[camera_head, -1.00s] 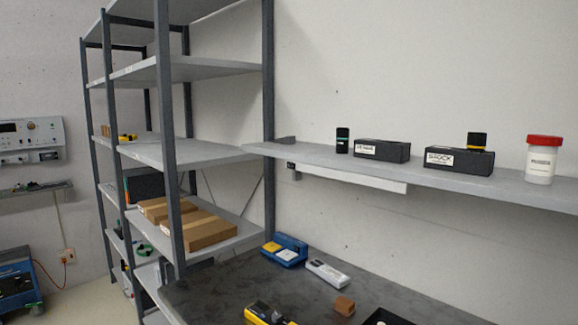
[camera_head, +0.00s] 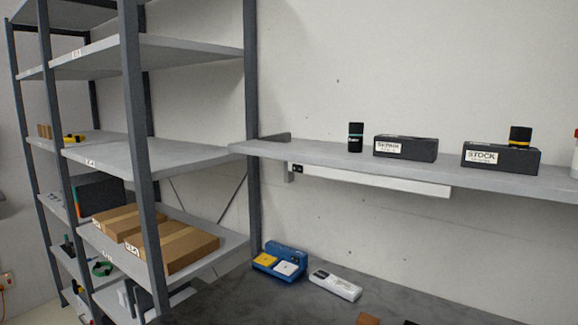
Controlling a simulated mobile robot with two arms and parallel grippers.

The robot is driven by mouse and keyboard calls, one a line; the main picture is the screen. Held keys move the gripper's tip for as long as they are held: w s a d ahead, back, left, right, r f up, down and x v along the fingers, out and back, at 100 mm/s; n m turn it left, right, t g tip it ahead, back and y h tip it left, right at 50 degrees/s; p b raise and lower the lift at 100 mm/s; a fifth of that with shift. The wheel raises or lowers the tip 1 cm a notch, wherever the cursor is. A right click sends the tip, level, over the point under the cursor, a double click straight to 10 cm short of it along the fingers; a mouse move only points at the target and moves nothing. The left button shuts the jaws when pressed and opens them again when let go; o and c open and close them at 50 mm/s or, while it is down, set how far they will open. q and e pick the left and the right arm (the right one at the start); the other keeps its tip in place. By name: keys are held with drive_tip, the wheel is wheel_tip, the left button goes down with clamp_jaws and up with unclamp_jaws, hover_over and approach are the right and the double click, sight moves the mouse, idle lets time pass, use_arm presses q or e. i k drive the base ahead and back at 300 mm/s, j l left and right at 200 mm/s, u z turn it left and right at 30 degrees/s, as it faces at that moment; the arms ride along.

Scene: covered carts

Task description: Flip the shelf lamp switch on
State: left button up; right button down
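A long white shelf lamp (camera_head: 375,181) is fixed under the front of the wall shelf (camera_head: 350,160). A small black switch (camera_head: 297,170) sits at the lamp's left end, close to the shelf bracket. It is too small to tell its position, and the lamp looks unlit. Neither of my grippers is in view.
On the wall shelf stand a dark canister (camera_head: 356,138) and two black boxes, one labelled STOCK (camera_head: 500,157). Below, the dark workbench (camera_head: 300,305) holds a blue device (camera_head: 282,261) and a white handheld device (camera_head: 335,284). A metal rack (camera_head: 135,140) with cartons stands left.

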sight(299, 169)
drive_tip(key=i+j+z, duration=0.15)
drive_tip(key=j, duration=0.35)
drive_tip(key=i+j+z, duration=0.15)
drive_tip(key=j, duration=0.35)
drive_tip(key=i+j+z, duration=0.15)
drive_tip(key=j, duration=0.4)
drive_tip(key=i+j+z, duration=0.15)
drive_tip(key=j, duration=0.35)
drive_tip(key=j+z, duration=0.15)
drive_tip(key=j, duration=0.4)
